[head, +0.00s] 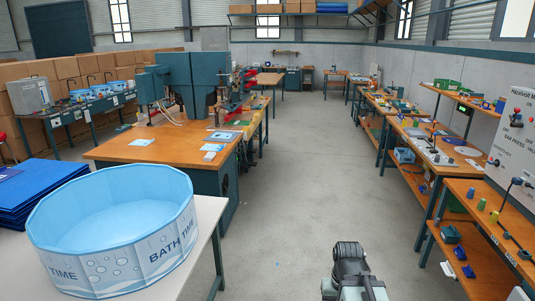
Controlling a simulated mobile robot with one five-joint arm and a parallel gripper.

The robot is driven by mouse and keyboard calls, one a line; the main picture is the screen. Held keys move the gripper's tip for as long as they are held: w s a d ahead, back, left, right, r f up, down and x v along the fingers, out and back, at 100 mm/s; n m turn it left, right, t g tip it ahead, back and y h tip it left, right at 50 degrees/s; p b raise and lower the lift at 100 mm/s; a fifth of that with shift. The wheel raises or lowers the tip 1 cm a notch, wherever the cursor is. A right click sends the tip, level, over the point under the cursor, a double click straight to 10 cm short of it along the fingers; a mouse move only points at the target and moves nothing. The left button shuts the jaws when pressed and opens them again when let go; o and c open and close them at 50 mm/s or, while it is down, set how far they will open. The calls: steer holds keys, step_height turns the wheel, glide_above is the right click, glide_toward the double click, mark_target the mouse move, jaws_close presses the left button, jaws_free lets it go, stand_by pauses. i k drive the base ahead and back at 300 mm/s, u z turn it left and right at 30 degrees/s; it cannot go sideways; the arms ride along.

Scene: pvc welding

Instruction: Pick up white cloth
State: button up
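I cannot make out a white cloth for certain. Flat pale blue-and-white sheets (222,136) lie on the wooden workbench at left centre, too small to tell whether they are cloth or paper. A small white edge (518,294) shows at the bottom right, cut off by the frame. Part of my own arm shows at the bottom centre over the floor, but no gripper fingers can be made out.
A round blue tub (115,225) stands on a white table (205,235) at front left, beside stacked blue sheets (38,190). Wooden benches (408,135) with tools line the right wall. The grey floor aisle (310,150) between is clear.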

mark_target(208, 157)
steer(key=i, duration=6.25)
steer(key=u, duration=4.7)
steer(key=i, duration=1)
steer(key=z, duration=0.15)
